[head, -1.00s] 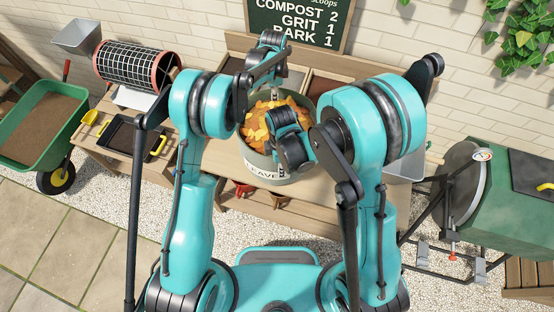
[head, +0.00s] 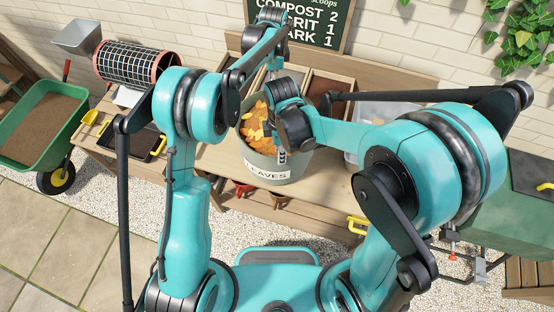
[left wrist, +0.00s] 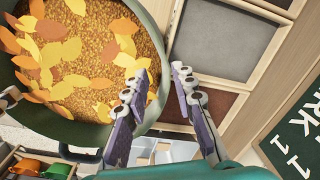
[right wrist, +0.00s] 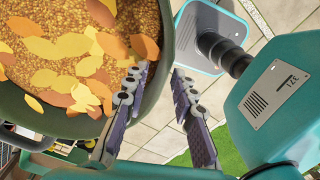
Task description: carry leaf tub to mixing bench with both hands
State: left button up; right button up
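The leaf tub (head: 240,150) is a round grey-green tub with a "LEAVES" label, full of orange and yellow leaves over brown bits. It stands upright on the wooden bench (head: 335,185). My right gripper (head: 282,157) is at its near rim; in the right wrist view its fingers (right wrist: 161,70) are apart, one over the leaves and one outside the rim. My left gripper (head: 271,77) is at the far side, partly hidden by my arms. In the left wrist view its fingers (left wrist: 161,70) are likewise apart on either side of the rim. Whether the fingers touch the rim cannot be told.
Bins of compost (head: 331,88) and other fill stand at the bench's back, below a chalkboard (head: 303,22). A clear bin (head: 375,118) stands right of the tub. At left are a mesh drum (head: 137,66), a dark tray (head: 147,140) and a green wheelbarrow (head: 32,160).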

jog(key=shift+w+r, duration=0.1)
jog(key=shift+r, duration=1.3)
